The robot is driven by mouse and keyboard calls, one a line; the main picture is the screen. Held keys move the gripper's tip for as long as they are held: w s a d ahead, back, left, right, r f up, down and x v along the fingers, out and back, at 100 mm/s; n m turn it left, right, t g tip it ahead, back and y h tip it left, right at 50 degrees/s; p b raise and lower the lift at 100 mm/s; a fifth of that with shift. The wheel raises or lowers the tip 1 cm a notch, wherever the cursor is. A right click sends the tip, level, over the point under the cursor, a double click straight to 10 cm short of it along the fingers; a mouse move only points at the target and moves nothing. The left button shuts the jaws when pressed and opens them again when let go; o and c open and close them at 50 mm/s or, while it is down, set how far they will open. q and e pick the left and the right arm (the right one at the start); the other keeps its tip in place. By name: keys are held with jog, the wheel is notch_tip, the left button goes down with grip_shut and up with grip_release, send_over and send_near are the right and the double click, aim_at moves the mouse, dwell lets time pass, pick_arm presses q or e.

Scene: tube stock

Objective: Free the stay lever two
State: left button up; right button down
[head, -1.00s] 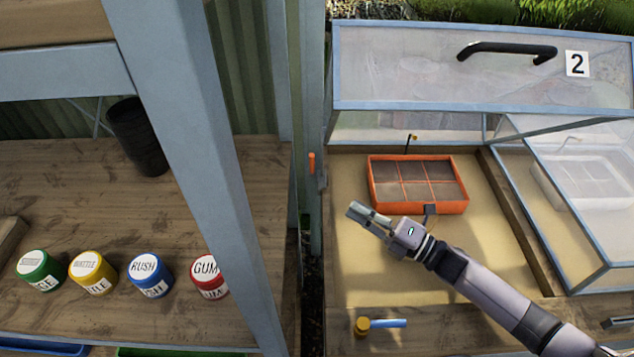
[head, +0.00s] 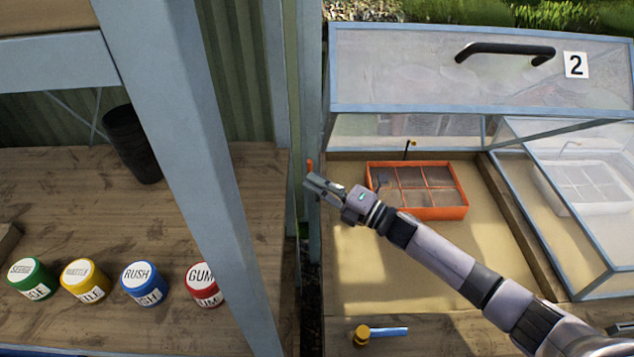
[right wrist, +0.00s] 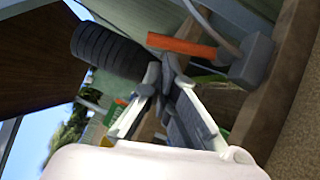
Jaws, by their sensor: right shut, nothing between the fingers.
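The stay lever (head: 309,166) is a small orange handle on the blue-grey post at the left side of frame two. In the right wrist view the orange lever (right wrist: 182,46) runs sideways from a grey block (right wrist: 252,62). My right gripper (head: 313,182) is shut and empty, with its tips just below the lever in the head view and partly covering it. In the right wrist view its fingertips (right wrist: 165,68) are close to the lever; I cannot tell whether they touch. The glazed lid (head: 420,70) labelled 2 stands raised. My left gripper is not in view.
An orange seed tray (head: 440,212) sits on the sandy bed under the lid. A yellow-and-blue tool (head: 385,332) lies on the front ledge. A closed glazed frame (head: 570,225) is at right. Several labelled pots, one red (head: 203,285), stand on the left bench.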

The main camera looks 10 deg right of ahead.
jog(key=shift+r, duration=0.1)
jog(key=shift+w+d+r+m+h+p, duration=0.15)
jog(key=shift+w+r+m+h+p, duration=0.15)
jog(key=shift+w+r+m, duration=0.45)
jog(key=shift+f+n, duration=0.15)
jog(key=shift+n, duration=0.1)
